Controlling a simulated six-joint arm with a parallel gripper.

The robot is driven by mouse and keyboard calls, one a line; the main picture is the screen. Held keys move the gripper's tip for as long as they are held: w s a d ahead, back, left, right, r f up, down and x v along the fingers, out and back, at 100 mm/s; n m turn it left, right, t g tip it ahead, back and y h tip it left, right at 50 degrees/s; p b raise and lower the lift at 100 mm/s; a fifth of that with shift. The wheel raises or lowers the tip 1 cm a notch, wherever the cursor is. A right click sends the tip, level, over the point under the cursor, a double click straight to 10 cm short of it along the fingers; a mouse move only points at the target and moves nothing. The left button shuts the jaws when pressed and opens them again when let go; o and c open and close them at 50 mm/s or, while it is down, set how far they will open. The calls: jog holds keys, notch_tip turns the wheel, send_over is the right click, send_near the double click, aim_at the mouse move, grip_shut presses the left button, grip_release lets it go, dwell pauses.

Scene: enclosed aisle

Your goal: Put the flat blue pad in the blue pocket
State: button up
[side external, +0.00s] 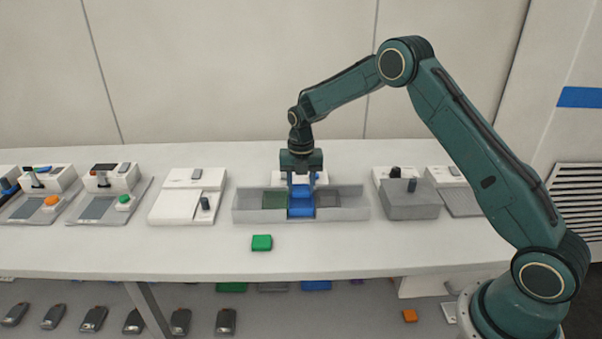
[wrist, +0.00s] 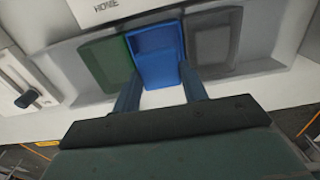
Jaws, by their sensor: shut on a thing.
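My gripper (side external: 302,184) points down over the middle of the grey tray (side external: 350,206). Its fingers (wrist: 160,75) are shut on the flat blue pad (side external: 301,192), at the blue pocket in the tray's middle. The pad also shows between the fingertips in the wrist view (wrist: 162,76). The blue pocket (wrist: 153,40) lies directly beyond the fingertips there, and its front shows below the pad in the side view (side external: 301,212). Pad and pocket are nearly the same blue, so I cannot tell whether the pad touches the pocket floor.
A green pocket (wrist: 105,62) and a dark grey pocket (wrist: 212,42) flank the blue one. A green block (side external: 262,242) lies on the table in front of the tray. White devices (side external: 188,200) stand left, and a grey box (side external: 410,200) stands right. The front table strip is mostly clear.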

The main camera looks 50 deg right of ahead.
jog(key=shift+f, duration=0.8)
jog(key=o, duration=1.1)
jog(key=shift+c, duration=0.2)
jog(key=shift+r, duration=0.15)
notch_tip(320, 180, up, 14)
jog(key=shift+f, duration=0.25)
